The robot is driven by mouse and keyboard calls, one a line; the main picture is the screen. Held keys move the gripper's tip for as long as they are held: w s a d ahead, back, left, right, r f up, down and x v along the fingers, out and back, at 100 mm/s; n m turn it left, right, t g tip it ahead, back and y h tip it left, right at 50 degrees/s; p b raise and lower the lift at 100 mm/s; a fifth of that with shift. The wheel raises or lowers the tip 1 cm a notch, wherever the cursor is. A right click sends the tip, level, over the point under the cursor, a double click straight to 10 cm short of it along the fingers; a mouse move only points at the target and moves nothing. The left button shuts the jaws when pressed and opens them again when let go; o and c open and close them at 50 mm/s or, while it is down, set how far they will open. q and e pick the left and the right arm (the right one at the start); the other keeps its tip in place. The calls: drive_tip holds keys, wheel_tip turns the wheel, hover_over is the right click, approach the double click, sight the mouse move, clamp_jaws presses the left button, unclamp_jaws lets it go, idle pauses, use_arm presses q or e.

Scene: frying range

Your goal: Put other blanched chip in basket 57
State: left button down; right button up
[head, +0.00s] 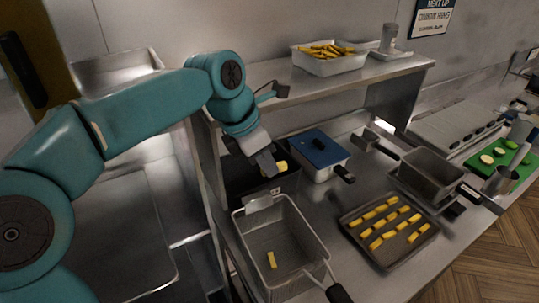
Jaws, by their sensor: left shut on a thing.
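My left gripper (268,164) is shut on a yellow chip (282,166), which sticks out at the right of the fingers. It is above a dark well, behind the near wire basket (312,240). That basket has a pale tag (258,203) on its back rim; I cannot read a number on it. One yellow chip (271,259) lies on its floor. A dark tray (352,238) to the right holds several chips in rows. My right gripper is not in view.
A blue-lidded container (318,148) stands just right of my left gripper. A second basket (430,172) stands behind the tray. A shelf (350,80) above carries a white tub (325,66) of chips. A green board (502,166) lies far right.

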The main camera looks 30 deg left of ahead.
use_arm(q)
drive_tip(key=f+b, duration=0.1)
drive_tip(key=f, duration=0.1)
drive_tip(key=f+b, duration=0.4)
drive_tip(key=shift+a, duration=0.35)
drive_tip(key=c, duration=1)
unclamp_jaws()
drive_tip(key=shift+s+d+r, duration=0.2)
drive_tip(key=shift+d, duration=0.1)
drive_tip(key=shift+c, duration=0.2)
drive_tip(key=a+p+v, duration=0.1)
drive_tip(key=p+v, duration=0.1)
drive_tip(key=v, duration=1.4)
drive_tip(key=shift+w, duration=0.2)
drive_tip(key=shift+d+f, duration=0.1)
drive_tip(key=shift+d, duration=0.05)
